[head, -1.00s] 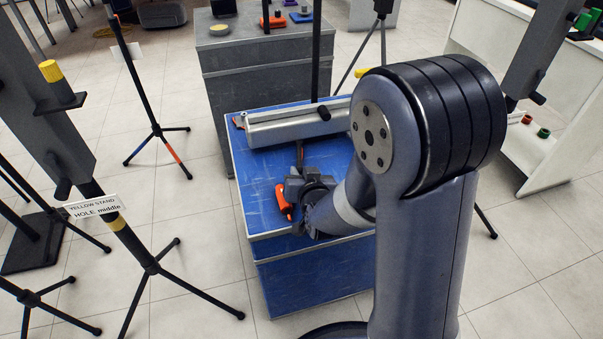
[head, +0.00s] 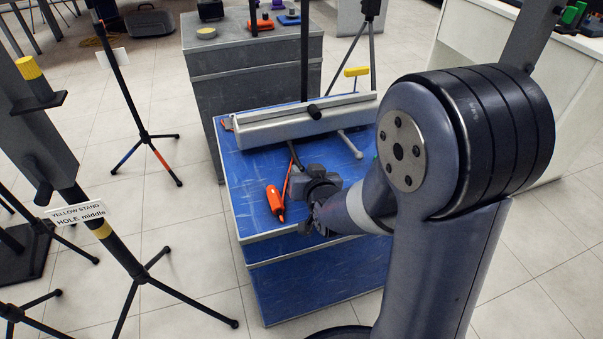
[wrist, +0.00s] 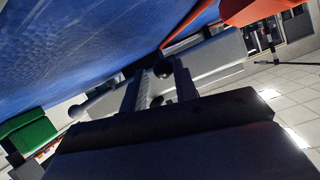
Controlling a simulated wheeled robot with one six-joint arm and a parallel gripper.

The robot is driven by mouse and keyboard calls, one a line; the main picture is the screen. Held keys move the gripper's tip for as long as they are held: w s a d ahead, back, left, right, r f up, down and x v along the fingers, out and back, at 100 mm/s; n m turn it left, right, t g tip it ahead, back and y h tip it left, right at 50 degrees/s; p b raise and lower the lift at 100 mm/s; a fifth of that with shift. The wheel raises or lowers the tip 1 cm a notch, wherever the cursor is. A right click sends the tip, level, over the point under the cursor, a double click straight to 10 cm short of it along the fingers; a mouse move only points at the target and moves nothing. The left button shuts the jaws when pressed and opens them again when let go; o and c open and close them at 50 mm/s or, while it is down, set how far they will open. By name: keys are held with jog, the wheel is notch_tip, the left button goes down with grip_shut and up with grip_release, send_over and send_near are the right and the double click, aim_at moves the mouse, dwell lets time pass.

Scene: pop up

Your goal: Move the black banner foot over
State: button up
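A long silver banner base (head: 270,128) lies on the blue cabinet top (head: 245,165). A dark bar, apparently the black banner foot (head: 294,155), sticks out from its near side toward my gripper (head: 310,182). A pale foot (head: 350,145) sticks out further right. In the wrist view, my gripper's two dark fingers (wrist: 157,85) stand apart, pointing at the silver base (wrist: 215,62). A dark round knob (wrist: 162,68) shows between them, perhaps the foot's end. I cannot tell whether they touch it.
An orange-handled tool (head: 275,200) lies on the blue top left of my gripper. A black pole (head: 304,50) rises behind the base. A yellow-handled T-shaped tool (head: 356,72) is at the back right. Black tripod stands (head: 145,275) fill the left floor. A grey cabinet (head: 215,75) stands behind.

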jog(key=o, duration=0.4)
jog(key=shift+w+d, duration=0.15)
jog(key=shift+d, duration=0.1)
jog(key=shift+s+r, duration=0.2)
jog(key=shift+s, duration=0.2)
jog(key=p+v, duration=0.2)
jog(key=v, duration=0.6)
jog(key=shift+s+r, duration=0.15)
jog(key=shift+v, duration=0.8)
jog(key=shift+f, duration=0.2)
